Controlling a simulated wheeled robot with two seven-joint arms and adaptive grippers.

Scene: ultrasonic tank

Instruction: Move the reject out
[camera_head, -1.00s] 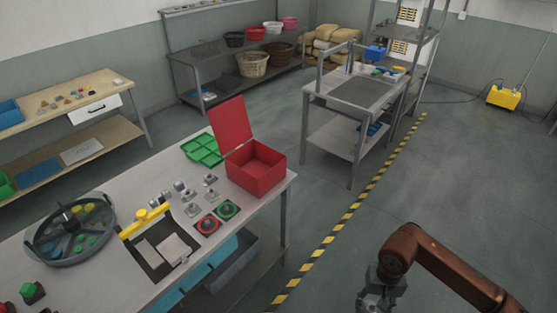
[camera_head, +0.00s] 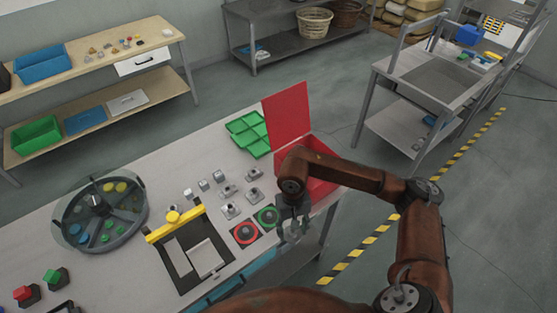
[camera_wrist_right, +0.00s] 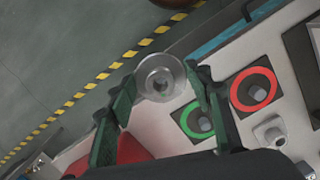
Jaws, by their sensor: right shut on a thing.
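My right gripper (camera_head: 290,226) is above the table's front edge, just right of the green-ringed pad (camera_head: 266,217). In the wrist view its two dark fingers (camera_wrist_right: 163,84) are closed on a round grey metal part (camera_wrist_right: 158,66) with a hole in its middle. The red-ringed pad (camera_head: 244,233) lies left of the green one. In the wrist view, the green-ringed (camera_wrist_right: 187,128) and red-ringed (camera_wrist_right: 264,78) pads each have a grey centre. The red box (camera_head: 322,188) stands behind the gripper, its lid (camera_head: 288,112) raised. The arm hides part of the box. My left gripper is out of view.
Small metal parts (camera_head: 229,190) stand on the table near a green divided tray (camera_head: 247,133). A round sorting dish (camera_head: 75,235) and a yellow-handled black fixture (camera_head: 180,275) are further left. Floor with a striped line (camera_head: 345,262) lies right of the table.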

